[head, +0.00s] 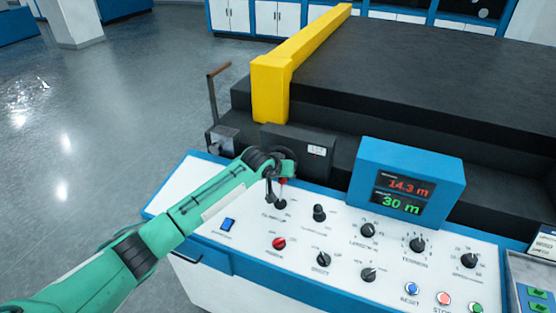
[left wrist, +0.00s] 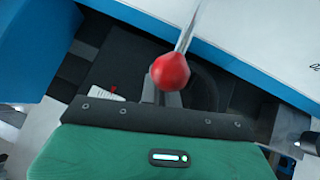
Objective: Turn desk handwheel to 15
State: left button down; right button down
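No handwheel can be made out for certain in either view. The control desk (head: 190,180) has a white top with blue edges. My left gripper (head: 273,195) points down at the desk's back left, by a lever (head: 283,182) with a red ball knob. In the left wrist view the red knob (left wrist: 170,72) sits on a thin metal rod close in front of the gripper. Whether the fingers touch the knob is unclear, and their opening is hidden. The blue display box (head: 408,180) reads 14.3 m in red above 30 m in green. My right gripper is out of view.
Black knobs such as the tension knob (head: 417,245), a red knob (head: 279,243) and coloured buttons (head: 443,299) cover the desk. A dark box (head: 310,150) stands behind my left gripper. Beyond lies a black machine bed with a yellow bar (head: 290,65). Open floor lies left.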

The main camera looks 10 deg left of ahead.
pick_arm(q)
jog(key=shift+s+d+f, duration=0.1)
jog(key=shift+d+f, duration=0.05)
jog(key=shift+d, duration=0.05)
dwell(0.3)
